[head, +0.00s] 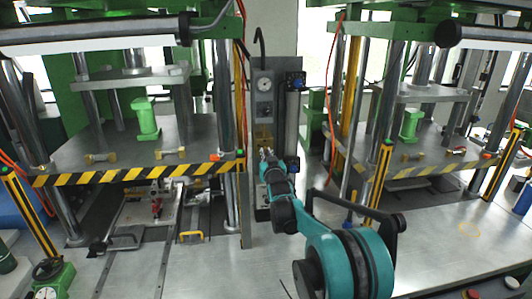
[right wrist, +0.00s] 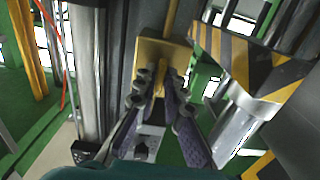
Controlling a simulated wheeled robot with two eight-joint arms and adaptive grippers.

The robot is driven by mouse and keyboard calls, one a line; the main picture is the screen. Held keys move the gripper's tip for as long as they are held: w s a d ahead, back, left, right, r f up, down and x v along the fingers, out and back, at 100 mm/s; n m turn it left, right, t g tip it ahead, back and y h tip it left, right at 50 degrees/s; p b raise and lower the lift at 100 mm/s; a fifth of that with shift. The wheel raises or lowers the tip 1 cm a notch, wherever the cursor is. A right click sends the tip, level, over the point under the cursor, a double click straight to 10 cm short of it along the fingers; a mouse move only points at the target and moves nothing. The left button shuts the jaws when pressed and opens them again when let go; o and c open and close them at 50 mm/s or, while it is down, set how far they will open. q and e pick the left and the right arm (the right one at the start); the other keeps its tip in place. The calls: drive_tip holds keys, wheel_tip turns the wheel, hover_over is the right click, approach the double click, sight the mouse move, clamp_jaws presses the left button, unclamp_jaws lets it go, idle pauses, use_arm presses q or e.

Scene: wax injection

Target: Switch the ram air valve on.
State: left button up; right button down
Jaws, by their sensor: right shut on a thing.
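A grey upright panel (head: 263,100) with a round gauge (head: 263,84) stands between the two green presses. A brass-coloured valve block (head: 263,134) sits on its lower part, and it fills the upper middle of the right wrist view (right wrist: 150,50). My right gripper (head: 266,156) is in front of the block. In the right wrist view its two dark fingers (right wrist: 160,90) straddle a thin yellow lever (right wrist: 161,72) at the block and are shut on it. The fingers partly hide the lever. The lever's exact setting cannot be told. My left gripper is not in view.
The left press table (head: 130,150) and right press table (head: 425,150), edged in yellow-black stripes, flank the panel closely. Steel columns (head: 222,100) rise beside it. A grey bench top (head: 440,240) lies in front, mostly clear at the right.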

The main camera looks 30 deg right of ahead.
drive_tip(key=c, duration=1.7)
unclamp_jaws()
drive_tip(key=v, duration=1.2)
drive_tip(key=shift+a, duration=0.1)
drive_tip(key=s+a+f+n+g+y, duration=0.1)
drive_tip(key=s+a+f+g, duration=0.2)
drive_tip(key=s+a+f, duration=0.3)
drive_tip(key=s+a+f+n+g+y+b, duration=0.1)
drive_tip(key=s+a+f, duration=0.5)
drive_tip(key=s, duration=1)
drive_tip(key=s+a+f+n+g+y, duration=0.1)
drive_tip(key=s+a+f+g+y, duration=0.2)
drive_tip(key=s+a+f+g, duration=0.3)
drive_tip(key=shift+s+a+f, duration=0.1)
drive_tip(key=shift+s+a, duration=0.25)
drive_tip(key=shift+s, duration=0.5)
drive_tip(key=shift+s+a+f, duration=0.1)
drive_tip(key=shift+s+a, duration=0.25)
drive_tip(key=shift+s, duration=0.5)
drive_tip(key=shift+s+a, duration=0.3)
drive_tip(key=shift+s, duration=0.55)
